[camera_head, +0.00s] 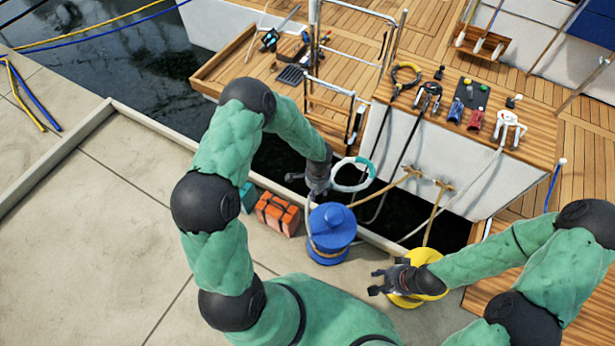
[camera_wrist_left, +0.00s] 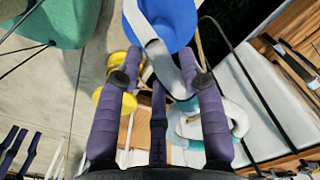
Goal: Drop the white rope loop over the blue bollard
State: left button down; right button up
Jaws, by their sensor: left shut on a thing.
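The white rope loop (camera_head: 337,182), with a teal section, is held in the air just beyond the blue bollard (camera_head: 332,228), over the water gap. My left gripper (camera_head: 320,188) is shut on the rope at the loop's left side, above and slightly left of the bollard's top. In the left wrist view, the white rope (camera_wrist_left: 162,62) passes between the fingers, and the loop (camera_wrist_left: 238,118) hangs to the right. The blue bollard (camera_wrist_left: 170,15) shows at the top there. A pale rope length hangs along the bollard's left side. My right gripper (camera_head: 376,282) looks open and empty beside the yellow bollard.
The yellow bollard (camera_head: 433,293) stands right of the blue one. An orange case (camera_head: 278,214) sits on the quay left of the blue bollard. The boat's wooden deck (camera_head: 555,165) and mooring ropes lie beyond the gap.

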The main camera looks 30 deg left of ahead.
pick_arm(q)
jog(key=w+a+f+m+p, duration=0.1)
jog(key=w+a+f+m, duration=0.6)
jog(key=m, duration=0.7)
notch_tip(320, 180, down, 20)
jog(key=s+b, duration=0.1)
jog(key=b, duration=0.8)
jog(key=shift+s+a+b, duration=0.15)
jog(key=shift+a+b, duration=0.15)
dwell(0.7)
jog(key=shift+f, duration=0.1)
jog(key=c, duration=0.7)
grip_release()
